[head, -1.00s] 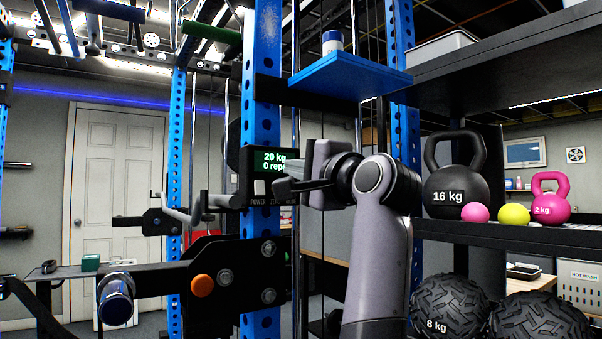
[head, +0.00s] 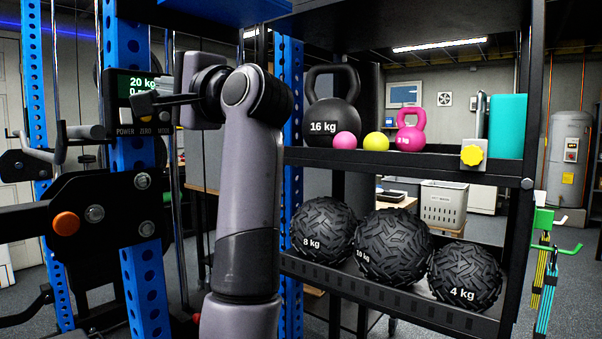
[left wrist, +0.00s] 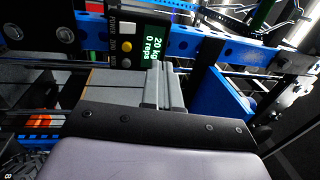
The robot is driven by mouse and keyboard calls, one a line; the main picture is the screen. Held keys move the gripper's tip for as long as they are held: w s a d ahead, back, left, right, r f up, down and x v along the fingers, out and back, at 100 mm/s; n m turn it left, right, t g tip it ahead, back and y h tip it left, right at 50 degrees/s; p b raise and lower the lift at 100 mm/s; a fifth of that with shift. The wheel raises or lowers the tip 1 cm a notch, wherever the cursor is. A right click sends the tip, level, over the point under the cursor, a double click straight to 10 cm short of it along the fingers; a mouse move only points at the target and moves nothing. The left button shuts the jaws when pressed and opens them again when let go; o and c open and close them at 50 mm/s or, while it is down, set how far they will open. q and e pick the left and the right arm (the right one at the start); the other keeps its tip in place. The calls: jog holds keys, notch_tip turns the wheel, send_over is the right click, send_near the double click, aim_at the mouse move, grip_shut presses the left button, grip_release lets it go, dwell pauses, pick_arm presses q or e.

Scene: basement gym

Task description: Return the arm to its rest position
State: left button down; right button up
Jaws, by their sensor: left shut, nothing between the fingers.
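My left arm (head: 250,190) rises upright in the middle left of the head view and bends left at its top. Its gripper (head: 150,104) points left, with its fingers in front of the lower part of a black console (head: 112,88). The console's green screen reads 20 kg. In the left wrist view the two grey fingers (left wrist: 163,90) lie together, shut and empty, just below the console screen (left wrist: 155,45). I cannot tell whether the fingertips touch the console. My right gripper is not in view.
Blue rack posts (head: 135,200) stand close to my left arm. A black shelf (head: 400,163) on the right holds kettlebells (head: 331,110), small balls and a turquoise block (head: 507,125). Large medicine balls (head: 391,247) lie on its lower level. Grey floor (head: 570,270) shows at the far right.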

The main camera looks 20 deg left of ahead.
pick_arm(q)
jog(key=w+d+f+n+t+h+p, duration=0.25)
jog(key=f+n+t+h, duration=0.3)
jog(key=f+n, duration=0.35)
jog(key=w+d+f+n+t+h+p, duration=0.15)
jog(key=d+f+n+t+h, duration=0.4)
jog(key=f, duration=0.55)
jog(key=w+d+f+n+t+h+p, duration=0.1)
jog(key=d+f+n+t+h+p, duration=0.15)
jog(key=f+n+t, duration=0.6)
jog(key=s+d+f+m+g+h+p, duration=0.15)
jog(key=s+f+m+g+h, duration=0.35)
jog(key=f, duration=0.5)
jog(key=s+d+f+m+g+h, duration=0.2)
jog(key=s+f+m+g+h, duration=0.1)
jog(key=f+m, duration=0.6)
jog(key=s+f+m+g+p, duration=0.2)
jog(key=s+f+m+g, duration=0.5)
jog(key=s+f, duration=0.8)
jog(key=shift+s+d+f+g, duration=0.15)
jog(key=shift+s+d+g, duration=0.25)
jog(key=shift+s, duration=0.6)
